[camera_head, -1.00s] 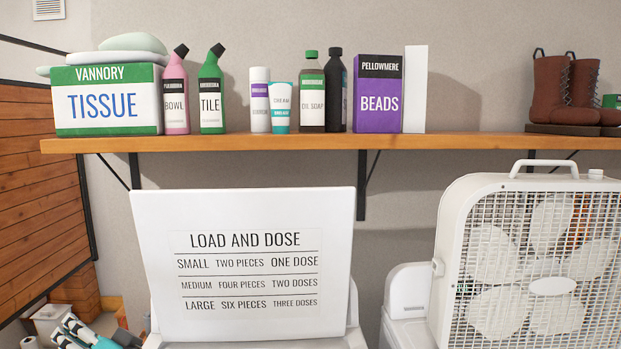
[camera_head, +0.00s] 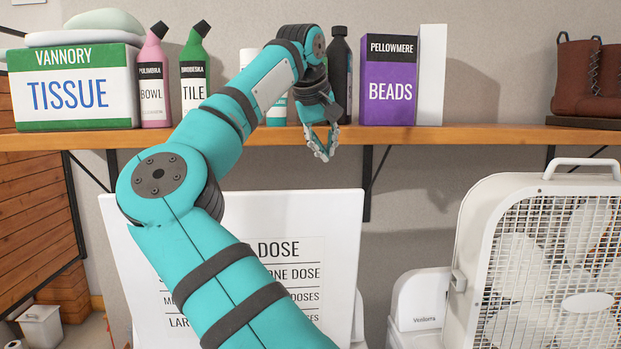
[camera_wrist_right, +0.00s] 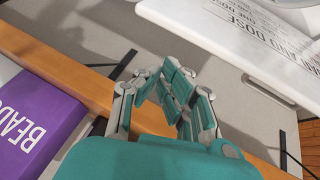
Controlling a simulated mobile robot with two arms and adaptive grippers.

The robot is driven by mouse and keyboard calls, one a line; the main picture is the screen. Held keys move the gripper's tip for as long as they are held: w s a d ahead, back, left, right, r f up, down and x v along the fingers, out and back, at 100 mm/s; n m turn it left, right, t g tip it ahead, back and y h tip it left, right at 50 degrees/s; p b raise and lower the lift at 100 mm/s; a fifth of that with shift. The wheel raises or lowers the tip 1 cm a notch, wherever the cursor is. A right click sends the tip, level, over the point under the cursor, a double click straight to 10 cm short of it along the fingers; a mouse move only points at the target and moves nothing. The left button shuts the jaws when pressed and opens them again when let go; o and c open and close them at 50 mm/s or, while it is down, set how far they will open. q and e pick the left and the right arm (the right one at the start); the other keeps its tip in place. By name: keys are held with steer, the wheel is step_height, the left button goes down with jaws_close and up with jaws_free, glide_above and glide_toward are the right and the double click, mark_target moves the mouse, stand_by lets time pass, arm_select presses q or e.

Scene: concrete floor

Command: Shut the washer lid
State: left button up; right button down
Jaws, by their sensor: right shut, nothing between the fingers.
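The washer lid (camera_head: 340,215) stands open and upright, a white panel with dosing text, partly hidden behind my right arm. Its top part also shows in the right wrist view (camera_wrist_right: 232,42). My right gripper (camera_head: 322,157) is above the lid's top right corner, in front of the shelf edge. It points down, shut and empty, and does not touch the lid in the head view. The fingers also show in the right wrist view (camera_wrist_right: 180,100). The washer's body is barely visible below the lid. My left gripper is not in view.
A wooden shelf (camera_head: 440,136) runs behind my right gripper. It carries a tissue box (camera_head: 75,90), several bottles, a purple beads box (camera_head: 388,80) and boots (camera_head: 590,80). A white box fan (camera_head: 540,260) stands to the right of the lid.

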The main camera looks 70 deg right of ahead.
steer(key=w+d+f+t+y+p, duration=0.1)
steer(key=w+f+t+y, duration=0.1)
steer(key=w+f, duration=0.2)
step_height(320, 180, down, 4)
steer(key=shift+d+r+m+t, duration=0.1)
steer(key=shift+d+m+t, duration=0.2)
steer(key=shift+d, duration=0.1)
steer(key=shift+s, duration=0.1)
